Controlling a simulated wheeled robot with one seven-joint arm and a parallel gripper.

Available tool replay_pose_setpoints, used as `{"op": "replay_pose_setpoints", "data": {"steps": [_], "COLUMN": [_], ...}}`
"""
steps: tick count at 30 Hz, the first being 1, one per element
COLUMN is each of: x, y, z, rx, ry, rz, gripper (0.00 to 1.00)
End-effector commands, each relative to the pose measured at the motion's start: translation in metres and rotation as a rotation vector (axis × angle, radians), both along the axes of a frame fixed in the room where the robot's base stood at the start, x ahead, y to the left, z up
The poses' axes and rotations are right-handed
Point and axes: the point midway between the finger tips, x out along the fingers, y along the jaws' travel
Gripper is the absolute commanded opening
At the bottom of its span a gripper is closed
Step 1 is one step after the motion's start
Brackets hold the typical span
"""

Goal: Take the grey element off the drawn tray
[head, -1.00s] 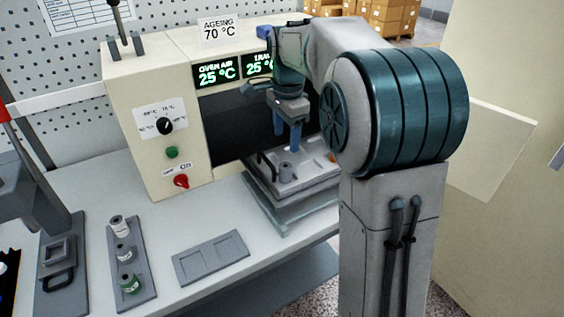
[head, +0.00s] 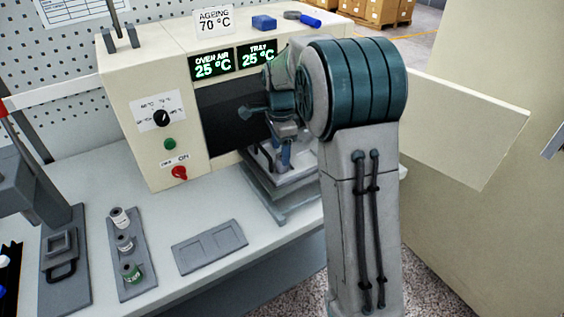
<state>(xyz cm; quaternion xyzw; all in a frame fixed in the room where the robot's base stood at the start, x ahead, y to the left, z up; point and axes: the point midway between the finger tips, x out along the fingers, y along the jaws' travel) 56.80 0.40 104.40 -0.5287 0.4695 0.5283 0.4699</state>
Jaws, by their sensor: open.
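The drawn tray (head: 262,186) sticks out of the oven's dark opening, above the grey bench. My gripper (head: 284,160) points down over the tray with its blue fingers low, close to the tray floor. It is open. The grey element on the tray is hidden or too small to make out now behind the fingers and my arm. I cannot tell whether the fingers stand around it or beside it. My arm covers the right part of the tray.
The cream oven (head: 150,120) has displays reading 25 °C and an open door (head: 465,130) at the right. A blue block (head: 264,22) sits on the oven.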

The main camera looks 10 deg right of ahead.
Motion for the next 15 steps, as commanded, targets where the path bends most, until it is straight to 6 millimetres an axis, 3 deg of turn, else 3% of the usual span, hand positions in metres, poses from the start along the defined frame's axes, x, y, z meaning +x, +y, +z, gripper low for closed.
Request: {"op": "replay_pose_setpoints", "data": {"steps": [6,15], "x": [0.0,0.0], "y": [-0.005,-0.005], "z": [-0.031,-0.037], "rx": [0.0,0.0], "ry": [0.004,0.0], "rz": [0.0,0.0], "gripper": [0.59,0.59]}}
